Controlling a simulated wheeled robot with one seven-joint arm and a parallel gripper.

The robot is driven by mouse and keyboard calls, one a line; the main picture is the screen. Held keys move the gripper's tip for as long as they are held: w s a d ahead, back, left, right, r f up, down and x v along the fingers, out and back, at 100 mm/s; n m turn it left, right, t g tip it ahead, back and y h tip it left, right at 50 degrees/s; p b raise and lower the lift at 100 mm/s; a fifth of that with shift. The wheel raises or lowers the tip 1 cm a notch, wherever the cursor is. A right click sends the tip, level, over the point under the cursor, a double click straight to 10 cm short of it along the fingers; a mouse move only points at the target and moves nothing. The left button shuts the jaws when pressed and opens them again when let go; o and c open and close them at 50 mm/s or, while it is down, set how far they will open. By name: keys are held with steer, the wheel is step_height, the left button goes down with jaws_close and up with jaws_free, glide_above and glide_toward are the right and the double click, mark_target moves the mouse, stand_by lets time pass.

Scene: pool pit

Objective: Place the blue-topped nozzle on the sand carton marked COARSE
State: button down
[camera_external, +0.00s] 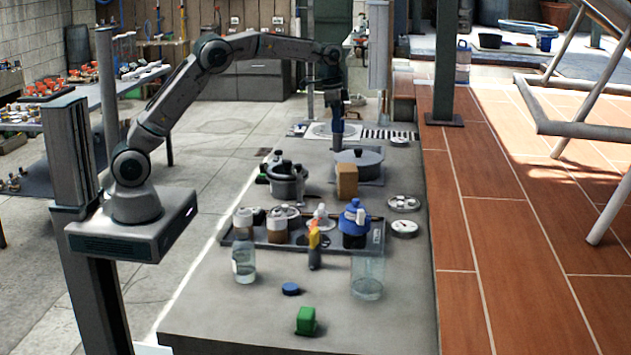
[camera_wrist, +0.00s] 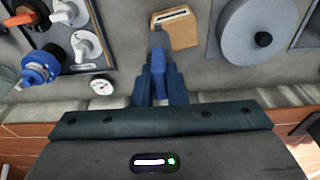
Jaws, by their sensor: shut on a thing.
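My gripper (camera_external: 337,136) hangs over the far part of the long grey table. In the wrist view its dark blue fingers (camera_wrist: 158,84) are shut on a slim piece with a bright blue part and a grey tip, which looks like the blue-topped nozzle (camera_wrist: 156,42). The fingers hide part of it. A tan carton (camera_external: 346,181) stands on the table, nearer the camera than my gripper. In the wrist view the carton (camera_wrist: 181,32) lies just beyond the grey tip, with a pale label on its top. I cannot read any marking on it.
A lidded grey pot (camera_external: 358,160) stands close to the carton. A dark tray (camera_external: 275,246) holds jars and a blue-capped container (camera_external: 355,232). Round gauges (camera_external: 404,227) lie to the right. A green block (camera_external: 306,321) and blue disc (camera_external: 291,288) sit at the near end.

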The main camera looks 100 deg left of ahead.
steer(key=shift+a+f+p, duration=0.25)
steer(key=shift+a+f, duration=0.25)
steer(key=shift+f, duration=0.5)
steer(key=shift+a+f+p, duration=0.3)
steer(key=shift+a+f, duration=0.2)
steer(key=shift+f, duration=0.45)
steer(key=shift+a+f+p, duration=0.25)
steer(key=shift+a+f, duration=0.25)
steer(key=shift+f, duration=0.5)
steer(key=shift+f, duration=0.1)
steer(key=c, duration=1.5)
jaws_free()
steer(key=shift+o, duration=0.2)
step_height(320, 180, up, 12)
steer(key=b, duration=0.1)
glide_above(339, 136)
steer(key=s+a, duration=0.2)
steer(key=a, duration=0.3)
steer(key=shift+s+d, duration=0.15)
steer(key=shift+d, duration=0.1)
steer(key=shift+d, duration=0.1)
